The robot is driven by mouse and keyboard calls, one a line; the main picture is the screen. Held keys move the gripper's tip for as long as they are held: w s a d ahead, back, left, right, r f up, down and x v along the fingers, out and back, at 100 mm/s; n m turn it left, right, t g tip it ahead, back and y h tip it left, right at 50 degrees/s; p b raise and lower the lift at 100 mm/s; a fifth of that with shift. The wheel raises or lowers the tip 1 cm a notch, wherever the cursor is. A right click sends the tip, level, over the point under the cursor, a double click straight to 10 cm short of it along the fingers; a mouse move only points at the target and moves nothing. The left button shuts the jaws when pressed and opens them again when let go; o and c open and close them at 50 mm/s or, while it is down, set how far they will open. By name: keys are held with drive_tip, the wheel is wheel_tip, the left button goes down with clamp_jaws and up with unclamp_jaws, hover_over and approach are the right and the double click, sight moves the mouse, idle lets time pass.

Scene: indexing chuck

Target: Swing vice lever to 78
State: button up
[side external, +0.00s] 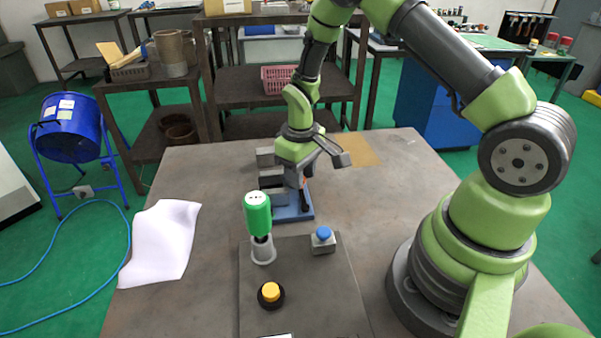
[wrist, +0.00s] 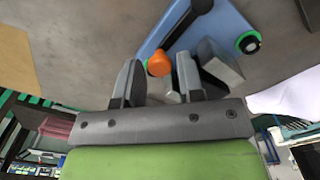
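The vice has a blue base (side external: 293,210) with grey jaw blocks (side external: 267,178) on its left side, and stands on the table below my gripper. In the wrist view the blue base (wrist: 222,28) fills the top. A dark lever (wrist: 183,25) runs across it and ends in an orange knob (wrist: 158,64). My gripper (wrist: 158,74) is open, its two grey fingers apart, with the orange knob between and just beyond the tips; no contact is visible. In the side view my gripper (side external: 318,160) hides part of the vice. No scale or number is readable.
A green-topped tool (side external: 257,213) stands in a grey holder in front of the vice. White paper (side external: 163,240) lies left; the table's right middle is clear.

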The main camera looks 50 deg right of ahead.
drive_tip(key=shift+f, duration=0.1)
clamp_jaws()
